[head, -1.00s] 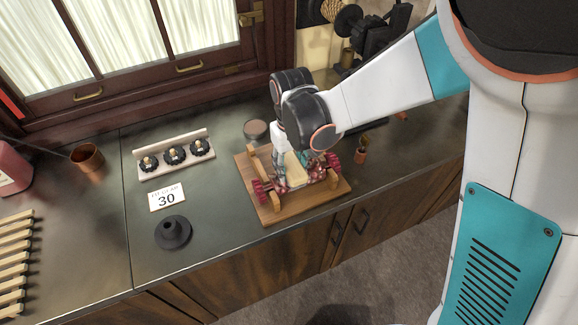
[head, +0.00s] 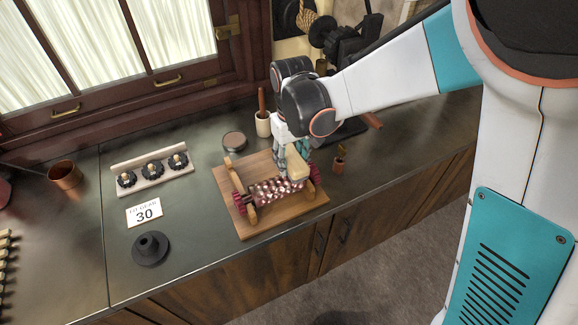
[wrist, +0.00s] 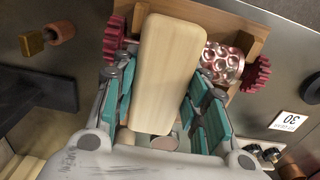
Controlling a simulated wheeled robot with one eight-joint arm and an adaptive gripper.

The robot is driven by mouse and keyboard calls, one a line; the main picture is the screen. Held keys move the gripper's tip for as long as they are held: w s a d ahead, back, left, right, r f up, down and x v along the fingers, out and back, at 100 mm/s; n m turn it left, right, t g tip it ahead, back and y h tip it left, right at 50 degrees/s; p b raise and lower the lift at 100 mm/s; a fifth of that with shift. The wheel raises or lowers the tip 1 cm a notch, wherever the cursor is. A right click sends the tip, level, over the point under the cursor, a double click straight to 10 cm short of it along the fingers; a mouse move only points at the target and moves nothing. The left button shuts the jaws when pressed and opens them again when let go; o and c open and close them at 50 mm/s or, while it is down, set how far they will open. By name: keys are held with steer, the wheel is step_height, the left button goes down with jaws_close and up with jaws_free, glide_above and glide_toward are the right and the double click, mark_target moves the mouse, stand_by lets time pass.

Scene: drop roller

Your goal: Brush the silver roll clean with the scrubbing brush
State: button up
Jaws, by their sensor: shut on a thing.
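The silver roll (head: 268,191) lies across wooden supports on a wooden board (head: 262,222). It has a raised bumpy pattern with reddish patches and dark red gears at its ends. In the wrist view the roll (wrist: 222,62) shows to the right of the brush. My gripper (head: 293,153) is shut on the scrubbing brush (head: 297,165), a pale wooden block, above the roll's right end. In the wrist view the brush (wrist: 168,72) sits between my teal fingers and covers part of the roll. Its bristles are hidden, so contact with the roll cannot be told.
A rack of dark gears (head: 152,172), a sign reading 30 (head: 144,212) and a black flared piece (head: 150,248) stand left of the board. A round tin (head: 235,142) and a white cup (head: 263,124) are behind it. A small copper pot (head: 340,164) is close on the right.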

step_height(320, 180, up, 3)
steer(key=shift+s+d+f+p, duration=0.1)
steer(key=shift+d+p, duration=0.05)
steer(key=shift+p, duration=0.3)
steer(key=shift+r, duration=0.35)
steer(key=shift+r+p, duration=1.15)
steer(key=shift+r, duration=0.4)
